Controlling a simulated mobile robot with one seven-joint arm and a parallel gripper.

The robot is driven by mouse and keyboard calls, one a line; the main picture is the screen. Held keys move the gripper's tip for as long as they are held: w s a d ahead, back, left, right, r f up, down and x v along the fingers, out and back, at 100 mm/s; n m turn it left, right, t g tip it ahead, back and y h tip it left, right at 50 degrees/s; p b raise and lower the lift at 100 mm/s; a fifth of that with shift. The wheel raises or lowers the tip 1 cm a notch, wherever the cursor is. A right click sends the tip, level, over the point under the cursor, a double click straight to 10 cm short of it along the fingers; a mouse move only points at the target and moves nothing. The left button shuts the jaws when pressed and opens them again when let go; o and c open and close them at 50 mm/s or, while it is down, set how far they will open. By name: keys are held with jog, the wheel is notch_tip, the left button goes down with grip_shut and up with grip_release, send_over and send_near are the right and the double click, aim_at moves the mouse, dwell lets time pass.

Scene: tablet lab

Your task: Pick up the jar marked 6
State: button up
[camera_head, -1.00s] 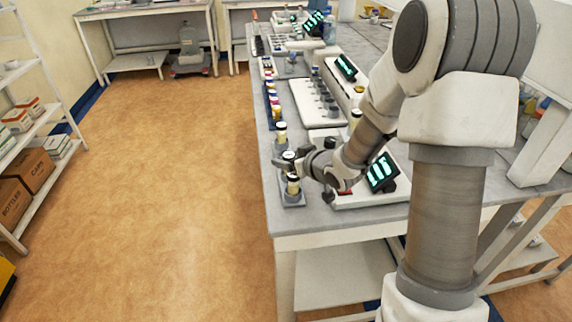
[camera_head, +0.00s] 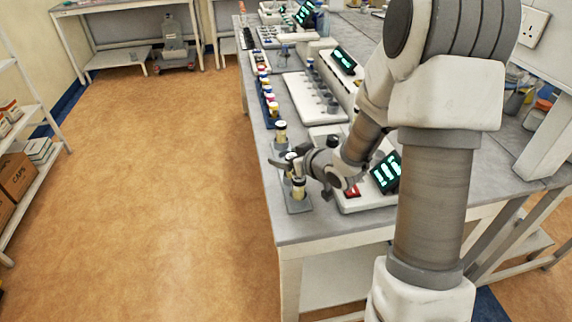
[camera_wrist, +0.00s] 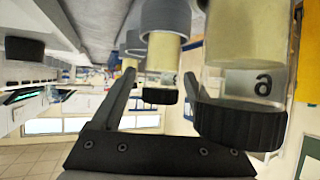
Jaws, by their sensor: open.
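Several pale-filled jars stand in a row along the left edge of the bench. In the head view, the nearest jar (camera_head: 298,188) stands on a grey pad, and another jar (camera_head: 281,131) stands further back. My gripper (camera_head: 282,163) is at the row, low over the bench, its fingers pointing left. The wrist view is upside down. There my open gripper (camera_wrist: 159,76) has a black-capped jar (camera_wrist: 163,55) between its finger lines, apart from both fingers. A larger, nearer jar (camera_wrist: 245,90) is outside the right finger; its dark mark is hard to read. The middle jar's mark is mostly hidden.
A white device with a lit display (camera_head: 386,172) stands right of my gripper. A rack of colourful-capped vials (camera_head: 268,100) and a white block with grey posts (camera_head: 312,95) are further back. The floor (camera_head: 160,190) left of the bench is clear.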

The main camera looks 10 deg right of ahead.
jog(key=shift+w+a+f, duration=0.1)
jog(key=shift+w+f, duration=0.05)
jog(key=shift+w, duration=0.1)
grip_shut()
dwell(0.3)
